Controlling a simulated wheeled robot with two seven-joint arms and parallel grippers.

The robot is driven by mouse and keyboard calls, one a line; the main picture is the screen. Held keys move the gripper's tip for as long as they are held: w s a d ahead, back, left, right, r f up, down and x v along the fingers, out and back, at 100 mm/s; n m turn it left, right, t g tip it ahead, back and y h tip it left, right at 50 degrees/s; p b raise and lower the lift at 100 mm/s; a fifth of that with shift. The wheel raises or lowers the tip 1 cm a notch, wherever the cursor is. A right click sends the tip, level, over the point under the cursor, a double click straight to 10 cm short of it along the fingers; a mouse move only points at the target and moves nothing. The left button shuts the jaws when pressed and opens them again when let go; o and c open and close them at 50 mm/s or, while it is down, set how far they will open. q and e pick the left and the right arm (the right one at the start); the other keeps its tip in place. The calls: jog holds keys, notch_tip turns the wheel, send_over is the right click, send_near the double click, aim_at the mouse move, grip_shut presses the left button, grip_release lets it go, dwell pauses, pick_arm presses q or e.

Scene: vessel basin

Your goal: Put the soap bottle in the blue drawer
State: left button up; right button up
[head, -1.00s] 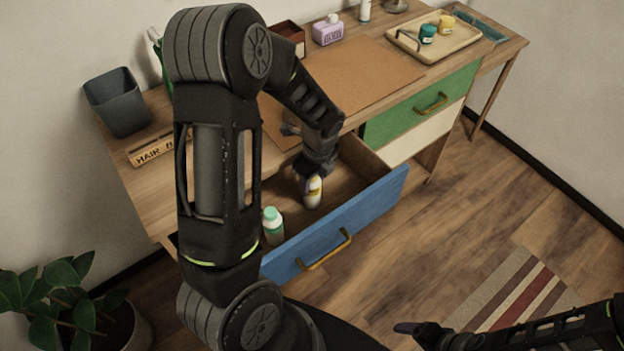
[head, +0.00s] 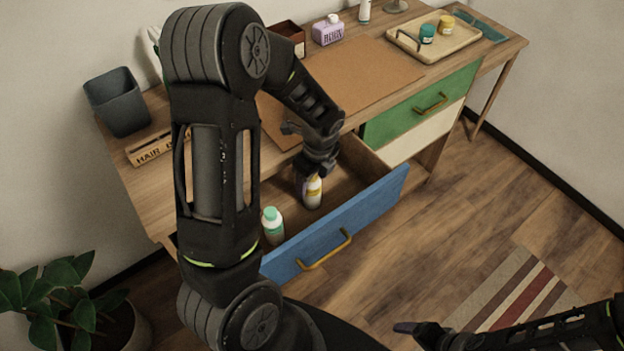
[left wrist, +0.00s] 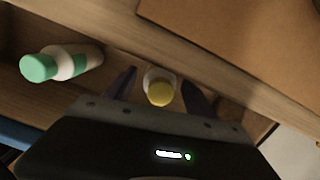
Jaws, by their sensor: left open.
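The blue drawer (head: 338,232) is pulled out and its interior shows. A white bottle with a yellow top (head: 313,191) stands upright inside; it also shows in the left wrist view (left wrist: 160,88). A green-capped bottle (head: 272,226) stands in the drawer to its left, and shows in the left wrist view (left wrist: 62,63). I cannot read which one is the soap. My left gripper (head: 312,180) is open, with its fingers on both sides of the yellow-topped bottle. My right gripper (head: 415,328) is at the lower right, away from the desk; its jaw state is unclear.
The green drawer (head: 420,106) is closed. Floor in front is clear except a striped rug (head: 520,290).

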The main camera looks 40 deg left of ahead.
pick_arm(q)
jog(key=r, duration=0.4)
jog(key=d+r, duration=0.1)
jog(key=r, duration=0.6)
jog(key=shift+d+r, duration=0.2)
jog(key=shift+r, duration=0.1)
jog(key=shift+c, duration=0.3)
dwell(0.7)
